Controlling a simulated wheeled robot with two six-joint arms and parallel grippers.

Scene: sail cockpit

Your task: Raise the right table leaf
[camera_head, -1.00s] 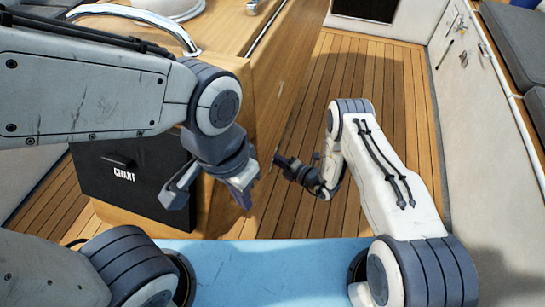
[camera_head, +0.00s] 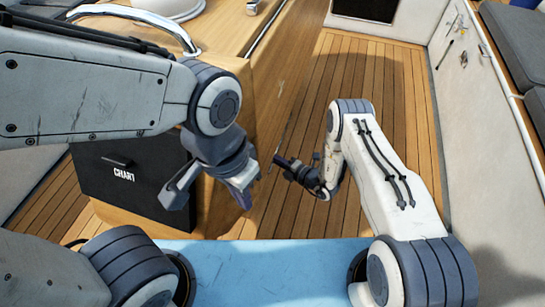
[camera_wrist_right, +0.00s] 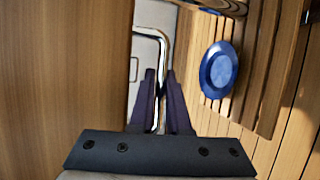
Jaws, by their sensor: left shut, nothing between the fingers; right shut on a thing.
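The right table leaf (camera_head: 290,85) is a wooden panel hanging steeply down along the right side of the wooden table (camera_head: 215,22). My right gripper (camera_head: 278,161) is low beside the leaf's outer edge. In the right wrist view, its dark fingers (camera_wrist_right: 161,100) are shut around a thin chrome bar (camera_wrist_right: 166,50). A wood panel (camera_wrist_right: 65,70) fills the left of that view; how the bar joins the leaf is hidden. My left gripper (camera_head: 245,190) is shut and empty, left of the right gripper, in front of the table's end.
A black panel marked CHART (camera_head: 120,175) is on the table's near end. A curved chrome rail (camera_head: 150,15) stands on the tabletop. Plank floor (camera_head: 385,75) lies open right of the leaf, up to the white side bench (camera_head: 480,110). A blue round object (camera_wrist_right: 219,70) shows in the wrist view.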

